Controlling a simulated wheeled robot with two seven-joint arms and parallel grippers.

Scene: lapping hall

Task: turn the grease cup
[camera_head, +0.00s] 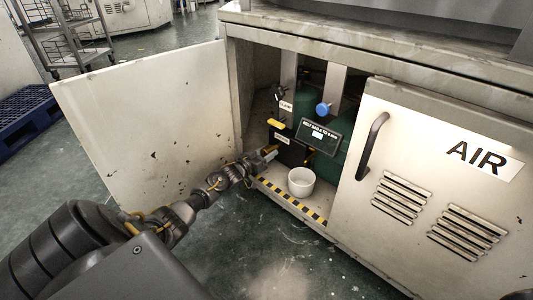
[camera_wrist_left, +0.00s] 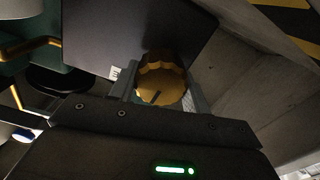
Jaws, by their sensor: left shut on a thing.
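The grease cup (camera_wrist_left: 160,82) shows in the left wrist view as a round brass-coloured cap with a scalloped rim and a dark mark on its face. It sits in front of a dark box (camera_wrist_left: 140,30). My left gripper (camera_wrist_left: 163,92) has a finger on each side of the cap and is shut on it. In the head view my left gripper (camera_head: 267,153) reaches into the open cabinet at its lower left, and the cup is not clearly visible there. My right gripper is not in view.
A closed door marked AIR (camera_head: 440,165) is at right. Inside are a white pot (camera_head: 301,181), a yellow handle (camera_head: 276,124), a blue knob (camera_head: 323,109) and a label plate (camera_head: 319,136). A striped sill (camera_head: 290,201) edges the opening.

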